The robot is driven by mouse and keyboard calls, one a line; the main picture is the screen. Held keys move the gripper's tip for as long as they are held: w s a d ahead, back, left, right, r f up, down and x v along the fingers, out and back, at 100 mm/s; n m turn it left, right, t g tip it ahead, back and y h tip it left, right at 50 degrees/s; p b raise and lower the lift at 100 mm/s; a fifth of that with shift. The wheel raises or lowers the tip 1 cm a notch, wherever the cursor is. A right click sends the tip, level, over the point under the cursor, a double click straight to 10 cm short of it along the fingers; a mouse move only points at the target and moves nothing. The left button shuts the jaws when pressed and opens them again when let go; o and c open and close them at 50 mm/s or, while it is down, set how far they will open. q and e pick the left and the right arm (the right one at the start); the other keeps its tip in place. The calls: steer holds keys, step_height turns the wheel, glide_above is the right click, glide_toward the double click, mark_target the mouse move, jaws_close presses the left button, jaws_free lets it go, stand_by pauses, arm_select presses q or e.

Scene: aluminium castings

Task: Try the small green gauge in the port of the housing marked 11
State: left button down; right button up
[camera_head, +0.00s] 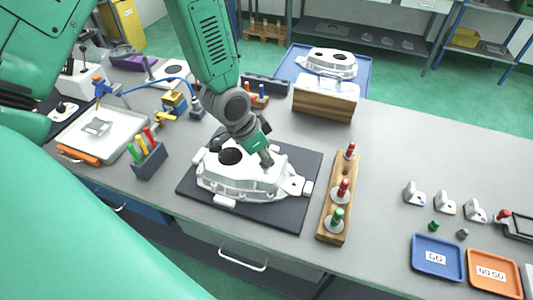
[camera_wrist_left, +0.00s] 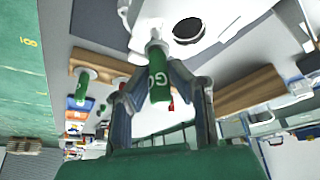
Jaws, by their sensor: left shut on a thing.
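A white cast housing (camera_head: 235,184) lies on a dark mat (camera_head: 302,205) on the bench; no number can be read on it. My left gripper (camera_head: 266,160) is over the right part of this housing. In the left wrist view, my left gripper (camera_wrist_left: 158,82) is shut on a green gauge (camera_wrist_left: 159,85) lettered GO. The gauge's pale end meets the edge of the white housing (camera_wrist_left: 180,20) in that view; I cannot tell whether it is inside a port. Another green gauge (camera_head: 337,216) stands in the wooden rack (camera_head: 330,236). My right gripper is not in view.
The rack also holds red gauges (camera_head: 343,188). A blue GO tray (camera_head: 437,272) and an orange NO GO tray (camera_head: 494,285) lie at the right. A second housing (camera_head: 330,62) is at the back. A dark holder (camera_head: 150,162) with coloured handles stands left of the mat.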

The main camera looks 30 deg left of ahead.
mark_target(266, 166)
arm_select(q)
steer(key=shift+f+b, duration=1.25)
steer(key=shift+f, duration=0.75)
stand_by(0.9)
stand_by(1.1)
steer(key=shift+r+p, duration=1.3)
steer(key=shift+r, duration=0.2)
steer(key=shift+r+p, duration=0.3)
steer(key=shift+r, duration=2.2)
